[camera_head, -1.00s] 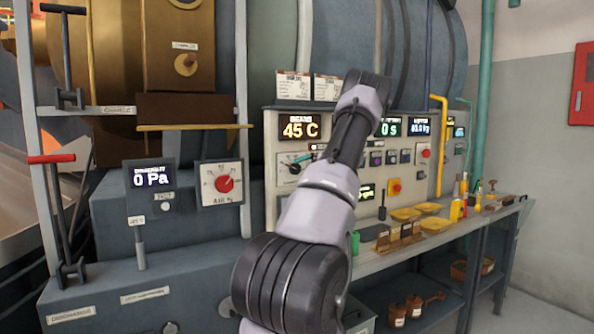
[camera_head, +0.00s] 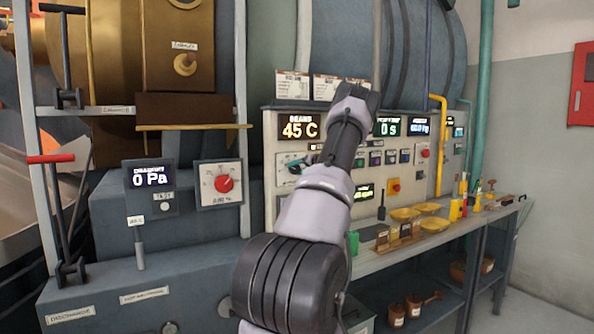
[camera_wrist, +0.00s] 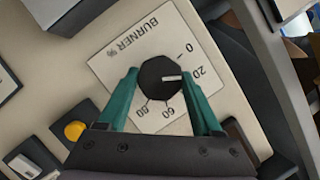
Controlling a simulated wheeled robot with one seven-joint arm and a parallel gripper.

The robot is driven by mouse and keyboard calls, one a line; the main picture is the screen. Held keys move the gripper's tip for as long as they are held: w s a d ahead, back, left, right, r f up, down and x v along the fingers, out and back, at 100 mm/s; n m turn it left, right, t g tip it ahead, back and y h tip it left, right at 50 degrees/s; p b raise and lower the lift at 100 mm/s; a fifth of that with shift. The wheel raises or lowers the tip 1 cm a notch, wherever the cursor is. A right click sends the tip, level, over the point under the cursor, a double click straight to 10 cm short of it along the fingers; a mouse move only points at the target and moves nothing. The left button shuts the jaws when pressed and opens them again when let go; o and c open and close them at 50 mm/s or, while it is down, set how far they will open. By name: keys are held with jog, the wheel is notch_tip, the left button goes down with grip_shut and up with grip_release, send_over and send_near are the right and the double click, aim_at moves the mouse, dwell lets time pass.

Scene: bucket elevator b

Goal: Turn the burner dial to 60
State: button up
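The burner dial (camera_wrist: 160,80) is a dark round knob on a white plate (camera_wrist: 125,45) marked "BURNER %" in the wrist view. Its white pointer line points right, near the 20 mark. My gripper (camera_wrist: 161,72) has one teal finger on each side of the knob. Both fingertips look very close to the knob's edges; whether they press on it cannot be told. In the head view a teal fingertip shows at the left of the control panel (camera_head: 285,205), under the "45 C" display (camera_head: 299,128), and my arm hides most of the dial.
A yellow button (camera_wrist: 75,130) is left of my gripper in the wrist view. In the head view a red-knobbed dial (camera_head: 223,184) is on the left. A bench (camera_head: 375,263) with yellow dishes (camera_head: 405,213) runs below the panel. A yellow pipe (camera_head: 439,150) stands at right.

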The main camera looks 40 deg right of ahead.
jog(key=shift+d+f+m+t+y, duration=0.1)
jog(key=shift+m+t+y, duration=0.35)
jog(key=shift+m, duration=0.65)
jog(key=m+t+y, duration=0.1)
jog(key=m, duration=0.2)
jog(key=shift+f+m, duration=0.1)
jog(key=shift+m, duration=0.2)
jog(key=m+t, duration=0.2)
jog(key=m, duration=0.2)
jog(key=shift+f+y, duration=0.15)
jog(key=shift+y, duration=0.2)
jog(key=shift+f+m+t+h, duration=0.1)
jog(key=shift+m+t+h, duration=0.45)
jog(key=shift+m, duration=1.45)
jog(key=o, duration=1.3)
jog(key=shift+o, duration=0.2)
